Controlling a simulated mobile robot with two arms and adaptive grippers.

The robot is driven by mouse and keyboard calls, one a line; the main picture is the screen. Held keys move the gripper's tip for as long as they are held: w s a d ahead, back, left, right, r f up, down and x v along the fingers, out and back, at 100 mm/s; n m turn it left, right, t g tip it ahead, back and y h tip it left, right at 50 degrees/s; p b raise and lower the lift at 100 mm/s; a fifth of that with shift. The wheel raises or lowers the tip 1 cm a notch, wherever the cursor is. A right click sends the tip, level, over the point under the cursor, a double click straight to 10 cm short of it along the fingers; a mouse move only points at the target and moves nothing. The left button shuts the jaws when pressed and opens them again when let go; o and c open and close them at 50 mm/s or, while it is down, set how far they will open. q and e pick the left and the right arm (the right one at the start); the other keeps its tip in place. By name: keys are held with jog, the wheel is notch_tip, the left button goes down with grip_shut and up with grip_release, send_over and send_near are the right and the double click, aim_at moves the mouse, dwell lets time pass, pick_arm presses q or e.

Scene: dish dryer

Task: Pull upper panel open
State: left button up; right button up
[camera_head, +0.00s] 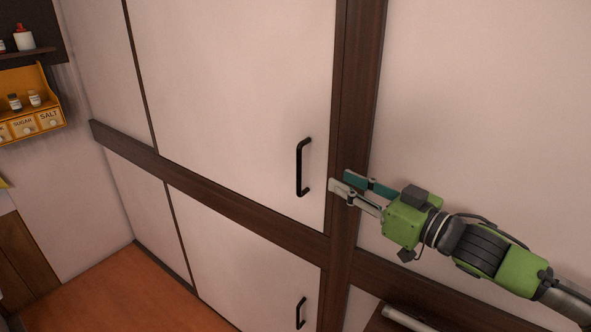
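The upper panel (230,85) is a large pale door, shut flush in its dark wood frame. Its black bar handle (299,167) stands upright near its right edge. My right gripper (340,182), green and grey, comes in from the right with its fingers pointing left toward the handle. The fingers are apart with nothing between them. In the picture the fingertips are just right of the handle's lower part, with a gap, over the dark vertical post. My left gripper is not in view.
A lower pale panel (235,255) with its own black handle (300,313) is below the dark horizontal rail (225,200). A yellow spice rack (40,105) hangs on the far left wall. The orange floor (135,298) looks clear.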

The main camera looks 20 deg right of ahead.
jog(key=p+x, duration=0.1)
jog(key=x, duration=0.4)
jog(key=p+x, duration=0.2)
jog(key=x, duration=0.3)
jog(key=f+p+x, duration=0.1)
jog(key=p+x, duration=0.1)
jog(key=x, duration=0.3)
jog(key=shift+w+d+f, duration=0.1)
jog(key=shift+w+d, duration=0.05)
jog(key=shift+d, duration=0.1)
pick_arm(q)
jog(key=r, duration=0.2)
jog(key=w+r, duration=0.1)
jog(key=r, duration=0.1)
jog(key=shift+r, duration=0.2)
pick_arm(e)
grip_shut()
